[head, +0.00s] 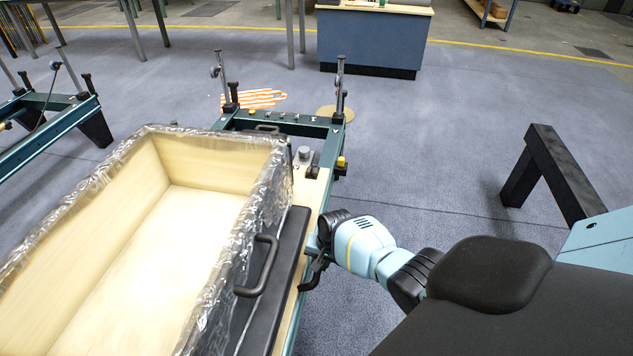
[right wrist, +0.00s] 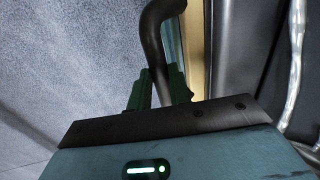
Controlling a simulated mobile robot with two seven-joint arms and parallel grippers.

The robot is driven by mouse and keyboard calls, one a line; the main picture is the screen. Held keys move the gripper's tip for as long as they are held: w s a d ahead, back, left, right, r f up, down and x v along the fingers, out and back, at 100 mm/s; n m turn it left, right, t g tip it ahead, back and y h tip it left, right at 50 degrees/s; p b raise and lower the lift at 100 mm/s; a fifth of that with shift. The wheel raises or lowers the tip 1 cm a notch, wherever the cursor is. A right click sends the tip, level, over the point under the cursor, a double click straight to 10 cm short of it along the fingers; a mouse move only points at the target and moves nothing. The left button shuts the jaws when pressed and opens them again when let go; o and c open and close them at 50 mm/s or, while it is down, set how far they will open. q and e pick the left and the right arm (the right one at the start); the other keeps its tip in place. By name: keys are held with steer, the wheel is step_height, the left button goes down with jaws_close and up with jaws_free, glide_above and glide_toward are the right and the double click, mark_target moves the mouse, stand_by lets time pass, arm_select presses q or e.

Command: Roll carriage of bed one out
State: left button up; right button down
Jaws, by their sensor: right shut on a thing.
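The bed's carriage (head: 289,248) shows a black pad with a pale wooden edge and lies on a dark teal frame (head: 285,125) in the head view. A curved black handle (head: 311,282) sticks out from the carriage's right side. My right gripper (head: 319,257) is at this handle. In the right wrist view the black handle (right wrist: 153,45) runs down between the two fingers of my right gripper (right wrist: 158,90), which is shut on it. My left gripper is not in view.
A large wooden box (head: 205,160) wrapped in clear film, with its own black handle (head: 262,265), covers much of the carriage. Striped orange gloves (head: 255,98) lie on the floor beyond the frame. A black stand (head: 545,165) is at right. Open floor lies between.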

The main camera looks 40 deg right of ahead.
steer(key=shift+w+d+b, duration=0.55)
steer(key=shift+w+d, duration=0.1)
steer(key=shift+d, duration=0.25)
steer(key=c, duration=1.3)
jaws_free()
steer(key=shift+r, duration=0.1)
